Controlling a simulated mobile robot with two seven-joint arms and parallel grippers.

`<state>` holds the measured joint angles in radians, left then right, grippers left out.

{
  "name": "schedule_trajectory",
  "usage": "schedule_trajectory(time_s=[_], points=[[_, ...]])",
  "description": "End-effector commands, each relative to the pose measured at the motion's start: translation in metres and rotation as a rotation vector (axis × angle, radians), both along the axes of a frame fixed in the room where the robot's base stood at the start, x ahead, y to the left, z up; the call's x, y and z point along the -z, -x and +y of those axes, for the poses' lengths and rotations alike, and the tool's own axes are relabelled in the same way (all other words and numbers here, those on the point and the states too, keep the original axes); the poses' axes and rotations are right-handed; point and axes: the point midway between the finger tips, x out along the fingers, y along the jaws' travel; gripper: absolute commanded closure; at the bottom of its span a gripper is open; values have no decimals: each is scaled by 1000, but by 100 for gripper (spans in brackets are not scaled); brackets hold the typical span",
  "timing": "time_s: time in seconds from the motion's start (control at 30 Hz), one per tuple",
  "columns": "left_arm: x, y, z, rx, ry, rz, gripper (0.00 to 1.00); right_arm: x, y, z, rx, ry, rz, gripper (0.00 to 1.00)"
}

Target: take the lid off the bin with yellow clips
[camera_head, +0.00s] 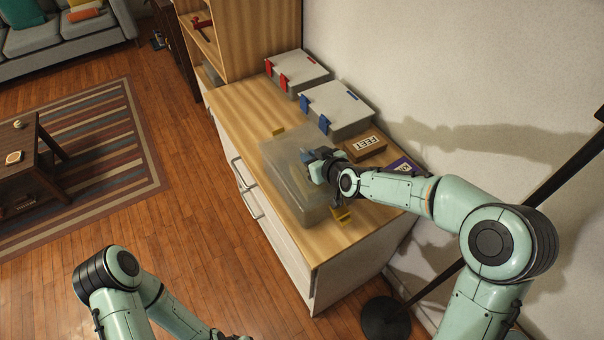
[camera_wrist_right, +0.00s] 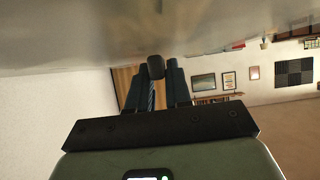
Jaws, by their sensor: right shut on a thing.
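The bin with yellow clips (camera_head: 318,214) is a translucent grey box on the wooden cabinet top. Its grey lid (camera_head: 283,149) lies over it; I cannot tell whether a gap separates them. In the right wrist view the fingers (camera_wrist_right: 155,88) flank the dark handle (camera_wrist_right: 155,67) against the grey lid surface. My left arm shows at the lower left, its gripper out of view.
A bin with blue clips (camera_head: 338,105) and a bin with red clips (camera_head: 298,70) stand farther back. A brown labelled box (camera_head: 362,147) and a purple item (camera_head: 404,165) lie close to my right forearm. A black lamp pole stands at right. Bare wood lies left of the bins.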

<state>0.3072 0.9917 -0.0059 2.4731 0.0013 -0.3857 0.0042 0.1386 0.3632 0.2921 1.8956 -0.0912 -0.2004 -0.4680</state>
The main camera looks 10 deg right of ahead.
Motion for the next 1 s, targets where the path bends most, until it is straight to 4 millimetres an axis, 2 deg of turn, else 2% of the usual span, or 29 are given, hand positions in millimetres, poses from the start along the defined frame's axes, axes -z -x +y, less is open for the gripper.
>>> schedule_trajectory(time_s=[0.03, 0.27, 1.0], points=[[0, 0, 0, 0, 0, 0, 57, 7, 2, -1, -2, 2, 17, 100], [-1, 0, 0, 0, 0, 0, 57, 6, 3, -1, -2, 2, 20, 100], [-9, -5, 0, 0, 0, -6, 57, -22, 1, 0, -1, 1, 6, 100]])
